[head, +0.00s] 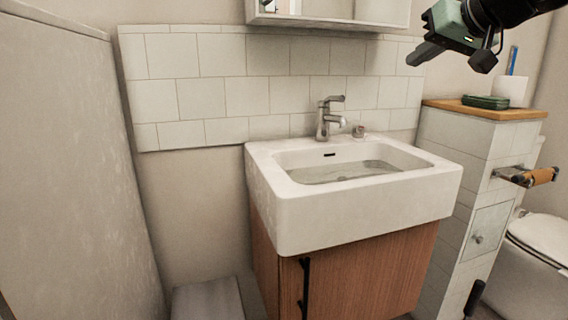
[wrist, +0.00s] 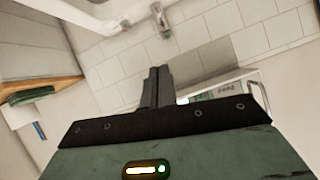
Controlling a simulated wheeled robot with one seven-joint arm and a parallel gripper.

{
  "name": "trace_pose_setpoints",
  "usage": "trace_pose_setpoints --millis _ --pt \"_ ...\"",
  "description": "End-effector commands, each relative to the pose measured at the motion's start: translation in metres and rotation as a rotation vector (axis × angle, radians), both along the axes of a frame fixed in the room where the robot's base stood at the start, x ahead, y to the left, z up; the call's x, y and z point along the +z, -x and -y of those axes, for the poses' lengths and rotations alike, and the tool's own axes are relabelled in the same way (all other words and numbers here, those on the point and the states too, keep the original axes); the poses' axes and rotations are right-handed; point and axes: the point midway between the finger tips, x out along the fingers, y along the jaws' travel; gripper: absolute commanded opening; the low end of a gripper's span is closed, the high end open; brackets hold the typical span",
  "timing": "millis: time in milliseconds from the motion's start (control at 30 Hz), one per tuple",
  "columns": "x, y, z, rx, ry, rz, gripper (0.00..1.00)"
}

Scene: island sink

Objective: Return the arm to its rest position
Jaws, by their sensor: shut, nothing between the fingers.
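My gripper (head: 425,54) is at the upper right in the head view, above the sink's right side and in front of the tiled wall. In the wrist view its two fingers (wrist: 157,88) are together, with nothing between them. The gripper is held in the air and appears apart from everything around it. My arm runs out of the head view at the top right, so most of it is hidden.
A white sink (head: 290,215) with a faucet (head: 325,118) stands on a wooden cabinet (head: 350,275). A mirror cabinet (head: 335,14) hangs above. A toilet (head: 535,245) is at right.

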Motion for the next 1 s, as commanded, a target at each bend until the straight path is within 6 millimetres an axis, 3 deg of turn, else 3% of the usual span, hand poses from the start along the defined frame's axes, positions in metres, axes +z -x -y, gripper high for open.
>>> trace_pose_setpoints --millis 367,667,833,1000 --pt "-0.043 0.017 -0.032 0.060 0.016 -0.102 0.00" --pt "-0.112 0.056 -0.077 0.154 0.061 -0.268 0.00" --pt "-0.175 0.106 -0.111 0.240 0.130 -0.423 0.00" --pt "-0.252 0.189 -0.133 0.351 0.268 -0.619 0.00"
